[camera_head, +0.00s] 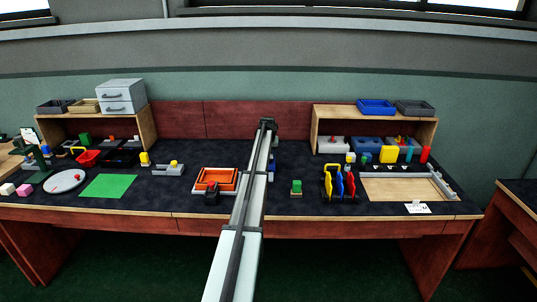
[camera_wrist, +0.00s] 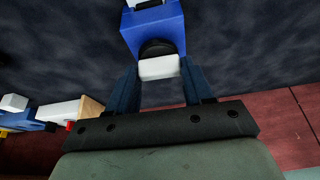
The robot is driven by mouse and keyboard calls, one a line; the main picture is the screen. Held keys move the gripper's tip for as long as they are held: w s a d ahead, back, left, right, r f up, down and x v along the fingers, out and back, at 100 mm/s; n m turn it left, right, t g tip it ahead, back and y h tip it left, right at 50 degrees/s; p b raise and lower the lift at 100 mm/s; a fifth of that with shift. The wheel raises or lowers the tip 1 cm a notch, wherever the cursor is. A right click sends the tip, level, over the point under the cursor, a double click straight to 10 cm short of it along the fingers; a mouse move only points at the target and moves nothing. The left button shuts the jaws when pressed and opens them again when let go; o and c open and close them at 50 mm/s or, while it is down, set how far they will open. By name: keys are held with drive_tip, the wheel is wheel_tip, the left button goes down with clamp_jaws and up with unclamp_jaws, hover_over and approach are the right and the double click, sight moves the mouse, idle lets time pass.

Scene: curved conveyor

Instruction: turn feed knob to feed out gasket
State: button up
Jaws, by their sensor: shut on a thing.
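In the wrist view, a blue box-shaped feeder (camera_wrist: 152,33) stands at the top middle. A black round disc (camera_wrist: 157,48) is on its near face, with a white bar-shaped knob (camera_wrist: 158,68) in front. My gripper (camera_wrist: 159,64) has its two dark blue fingers on either side of the white knob and is shut on it. A white part shows at the feeder's far edge. I cannot make out a gasket. In the head view, my arm hides most of this area, and a small blue piece (camera_head: 271,163) shows just right of it.
In the head view, an orange tray (camera_head: 214,179) is left of my arm. A green block (camera_head: 296,187) and yellow, blue and red upright pieces (camera_head: 338,183) are to the right. A wooden tray (camera_head: 400,189) lies far right. A green mat (camera_head: 109,186) lies left.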

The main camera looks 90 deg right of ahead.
drive_tip(key=m, duration=0.2)
drive_tip(key=m+g, duration=0.1)
drive_tip(key=m, duration=0.1)
drive_tip(key=shift+w+d+m+g+y, duration=0.1)
drive_tip(key=shift+w+m+g+y, duration=0.1)
drive_tip(key=shift+m+g+y, duration=0.1)
drive_tip(key=m, duration=0.2)
drive_tip(key=m+g+y, duration=0.1)
drive_tip(key=m, duration=0.1)
drive_tip(key=shift+d+g, duration=0.1)
drive_tip(key=shift+g, duration=0.2)
drive_tip(key=m+g+y, duration=0.1)
drive_tip(key=m, duration=0.4)
drive_tip(key=shift+w+d, duration=0.1)
drive_tip(key=shift+m+y, duration=1)
drive_tip(key=shift+m, duration=0.9)
drive_tip(key=o, duration=1)
drive_tip(key=shift+o, duration=0.2)
drive_tip(key=shift+r, duration=0.1)
drive_tip(key=v, duration=1.3)
drive_tip(key=shift+w+r, duration=0.2)
drive_tip(key=shift+r, duration=0.05)
